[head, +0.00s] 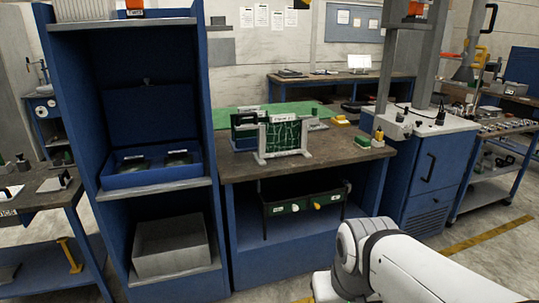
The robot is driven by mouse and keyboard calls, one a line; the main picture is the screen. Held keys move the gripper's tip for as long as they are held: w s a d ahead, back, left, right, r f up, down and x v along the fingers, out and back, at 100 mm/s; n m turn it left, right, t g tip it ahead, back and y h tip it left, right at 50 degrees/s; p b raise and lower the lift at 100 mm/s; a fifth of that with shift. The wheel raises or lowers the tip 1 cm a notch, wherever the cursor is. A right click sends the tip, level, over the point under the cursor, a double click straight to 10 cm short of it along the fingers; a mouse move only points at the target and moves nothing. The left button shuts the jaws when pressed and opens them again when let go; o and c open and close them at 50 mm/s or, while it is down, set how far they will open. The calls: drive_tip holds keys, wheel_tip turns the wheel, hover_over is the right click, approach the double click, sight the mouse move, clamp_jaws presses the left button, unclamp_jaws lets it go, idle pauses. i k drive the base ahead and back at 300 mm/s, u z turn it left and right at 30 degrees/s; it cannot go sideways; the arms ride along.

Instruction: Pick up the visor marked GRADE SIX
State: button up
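No visor with a readable GRADE SIX mark shows in the head view. An open blue case (150,181) sits on the middle shelf of the tall blue cabinet at left. Two dark, rounded items (178,158) lie in it, too small and dim to identify. A green panel (284,136) with a white label stands upright in a pale frame on the workbench; the label's text is unreadable. A dark blue piece stands just left of it. My white arm reaches in from the lower right, in front of the bench; my gripper is outside the picture.
The blue cabinet (79,110) stands left of the workbench (238,168), with a grey bin (173,249) on its low shelf. Small yellow and green blocks (363,142) lie at the bench's right. A blue machine stands beyond.

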sight(133, 164)
drive_tip(key=u, duration=0.35)
drive_tip(key=i, duration=0.7)
drive_tip(key=u, duration=0.7)
drive_tip(key=i, duration=1.4)
drive_tip(key=z, duration=0.05)
